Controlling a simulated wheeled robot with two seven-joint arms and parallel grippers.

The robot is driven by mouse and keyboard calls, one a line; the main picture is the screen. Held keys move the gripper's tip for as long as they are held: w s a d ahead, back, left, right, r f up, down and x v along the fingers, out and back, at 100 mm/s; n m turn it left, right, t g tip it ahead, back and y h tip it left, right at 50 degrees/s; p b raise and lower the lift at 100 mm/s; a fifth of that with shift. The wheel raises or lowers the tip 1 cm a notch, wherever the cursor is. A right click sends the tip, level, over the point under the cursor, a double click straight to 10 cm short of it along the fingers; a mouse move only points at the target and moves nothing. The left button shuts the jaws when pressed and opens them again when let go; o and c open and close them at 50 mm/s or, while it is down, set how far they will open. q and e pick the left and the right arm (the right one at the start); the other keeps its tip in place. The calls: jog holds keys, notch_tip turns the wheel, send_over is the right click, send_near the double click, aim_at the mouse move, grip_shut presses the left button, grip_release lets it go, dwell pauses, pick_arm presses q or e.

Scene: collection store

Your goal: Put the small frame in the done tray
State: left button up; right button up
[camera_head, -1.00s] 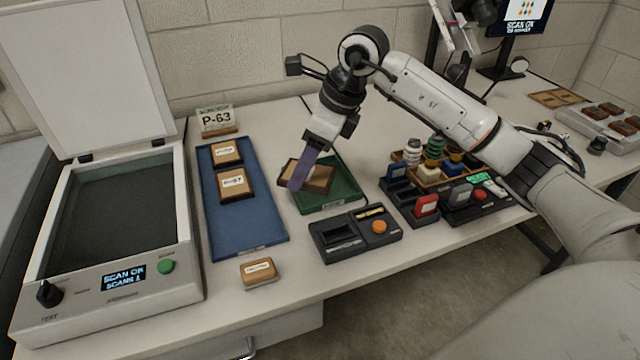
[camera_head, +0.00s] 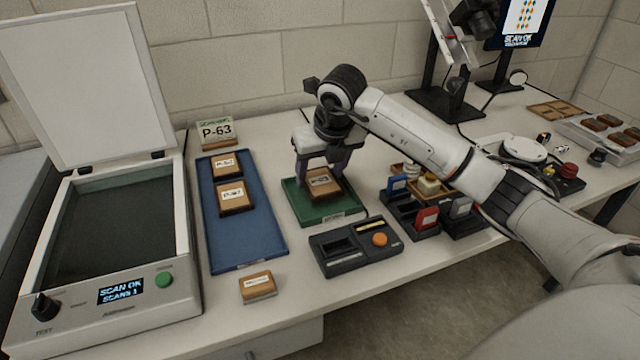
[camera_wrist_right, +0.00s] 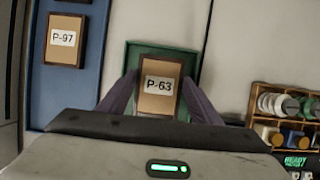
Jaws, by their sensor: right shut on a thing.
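The small frame (camera_head: 322,186), brown with a white label, is between the fingers of my right gripper (camera_head: 320,177). In the right wrist view its label reads P-63 (camera_wrist_right: 158,86), and the fingers (camera_wrist_right: 160,98) grip it from both sides. The frame lies level over the green tray (camera_head: 350,212), which I take as the done tray, inside its outline. I cannot tell whether it touches the tray floor. The green tray also shows in the right wrist view (camera_wrist_right: 190,60). My left gripper is not in view.
Left of the green tray, a blue tray (camera_head: 240,240) holds two other frames; the nearer reads P-97 (camera_wrist_right: 63,38). A P-63 card (camera_head: 217,132) stands behind. An open scanner (camera_head: 180,300) is far left. A dark device (camera_head: 345,258) and a wooden block (camera_head: 258,287) stand in front.

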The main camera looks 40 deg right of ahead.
aim_at(321, 181)
jog(key=shift+f, duration=1.5)
jog(key=shift+f, duration=0.1)
jog(key=o, duration=1.1)
jog(key=v, duration=1.2)
jog(key=shift+p, duration=0.4)
